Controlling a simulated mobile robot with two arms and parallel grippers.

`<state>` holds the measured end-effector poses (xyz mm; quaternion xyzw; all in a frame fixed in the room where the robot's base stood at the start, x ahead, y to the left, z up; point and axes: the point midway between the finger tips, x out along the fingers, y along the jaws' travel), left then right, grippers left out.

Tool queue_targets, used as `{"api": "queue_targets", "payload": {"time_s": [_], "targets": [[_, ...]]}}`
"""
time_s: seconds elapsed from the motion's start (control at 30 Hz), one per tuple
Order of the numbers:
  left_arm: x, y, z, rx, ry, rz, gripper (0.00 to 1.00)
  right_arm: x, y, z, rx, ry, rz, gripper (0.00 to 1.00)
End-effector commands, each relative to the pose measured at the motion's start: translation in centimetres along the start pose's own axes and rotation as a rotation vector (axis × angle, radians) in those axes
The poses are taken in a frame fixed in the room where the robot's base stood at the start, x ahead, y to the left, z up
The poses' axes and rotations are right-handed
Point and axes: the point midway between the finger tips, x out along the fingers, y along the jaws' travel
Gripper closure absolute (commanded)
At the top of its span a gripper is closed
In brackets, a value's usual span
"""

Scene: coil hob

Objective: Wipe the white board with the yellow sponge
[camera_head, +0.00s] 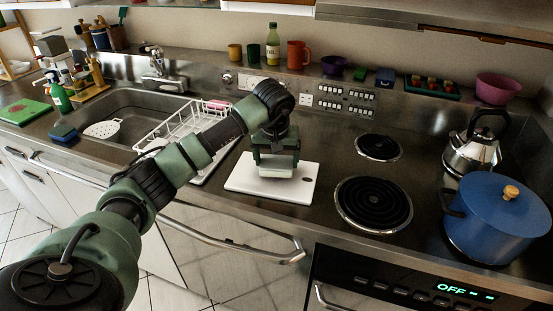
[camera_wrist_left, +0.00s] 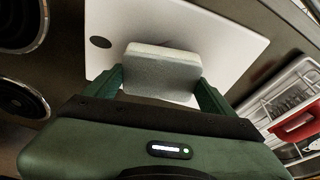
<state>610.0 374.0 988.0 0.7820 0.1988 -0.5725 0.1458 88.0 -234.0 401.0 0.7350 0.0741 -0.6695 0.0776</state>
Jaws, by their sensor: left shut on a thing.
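The white board (camera_head: 241,179) lies flat on the counter between the sink and the coil hob. It also shows in the left wrist view (camera_wrist_left: 215,35), with a dark hole near one end. My left gripper (camera_head: 276,164) is over the board, pointing down, shut on a block-shaped sponge (camera_head: 276,172). In the left wrist view the sponge (camera_wrist_left: 162,72) sits between both fingers and looks pale grey-white rather than yellow. It is at or just above the board; I cannot tell whether they touch. My right gripper is not in view.
A white dish rack (camera_head: 172,134) stands left of the board, beside the sink (camera_head: 125,106). Coil burners (camera_head: 374,203), a blue pot (camera_head: 495,220) and a kettle (camera_head: 472,150) are to the right. Mugs and a bottle (camera_head: 273,47) line the back ledge.

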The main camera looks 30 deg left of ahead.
Motion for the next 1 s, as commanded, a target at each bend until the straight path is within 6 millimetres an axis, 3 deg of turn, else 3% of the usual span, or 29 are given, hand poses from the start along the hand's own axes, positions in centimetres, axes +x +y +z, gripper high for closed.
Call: {"api": "queue_targets", "payload": {"time_s": [1.0], "targets": [[1.6, 0.4, 0.6, 0.000, 0.000, 0.001, 0.47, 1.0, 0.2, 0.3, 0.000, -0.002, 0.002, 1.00]]}}
